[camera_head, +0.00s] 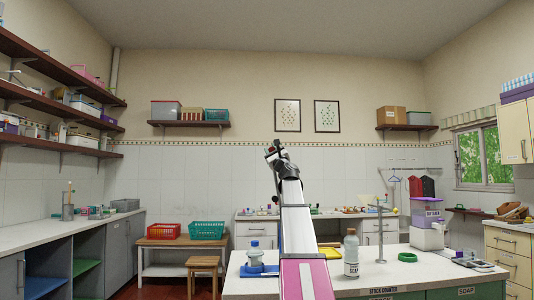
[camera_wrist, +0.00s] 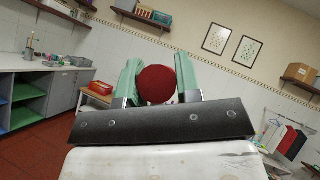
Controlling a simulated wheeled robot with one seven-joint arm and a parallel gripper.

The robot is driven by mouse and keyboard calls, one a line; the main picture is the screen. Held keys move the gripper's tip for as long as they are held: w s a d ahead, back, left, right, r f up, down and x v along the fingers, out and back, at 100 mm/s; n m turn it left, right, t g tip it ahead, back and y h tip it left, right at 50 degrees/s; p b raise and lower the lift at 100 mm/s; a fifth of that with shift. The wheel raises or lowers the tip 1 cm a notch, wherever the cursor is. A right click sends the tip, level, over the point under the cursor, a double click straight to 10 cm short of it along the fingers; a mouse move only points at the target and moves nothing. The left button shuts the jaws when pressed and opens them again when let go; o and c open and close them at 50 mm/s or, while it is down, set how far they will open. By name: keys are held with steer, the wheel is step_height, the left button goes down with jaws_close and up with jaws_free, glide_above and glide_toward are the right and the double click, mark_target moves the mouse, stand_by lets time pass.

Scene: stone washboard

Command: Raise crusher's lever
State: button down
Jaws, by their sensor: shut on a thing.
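My gripper (camera_wrist: 158,72) shows in the wrist view with its two green fingers shut on a dark red ball-shaped knob (camera_wrist: 156,86). The knob sits between the fingers and its lower part is hidden behind my gripper's dark plate. I cannot see what the knob is attached to, so its link to the crusher's lever does not show. In the head view my gripper (camera_head: 273,149) is small, high at the end of my raised arm, above the counter. I cannot make out the crusher clearly; my arm covers the middle of the view.
A white counter (camera_head: 380,282) stands in front, with a blue and white item (camera_head: 255,254) left of my arm. A labelled bottle (camera_head: 351,254), a faucet (camera_head: 380,235) and a green ring (camera_head: 407,257) stand to the right. The air around my gripper looks free.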

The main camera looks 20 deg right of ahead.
stand_by(0.3)
steer(key=c, duration=0.8)
jaws_free()
steer(key=v, duration=1)
steer(key=shift+s+f, duration=0.25)
steer(key=shift+s, duration=0.05)
steer(key=shift+d, duration=0.1)
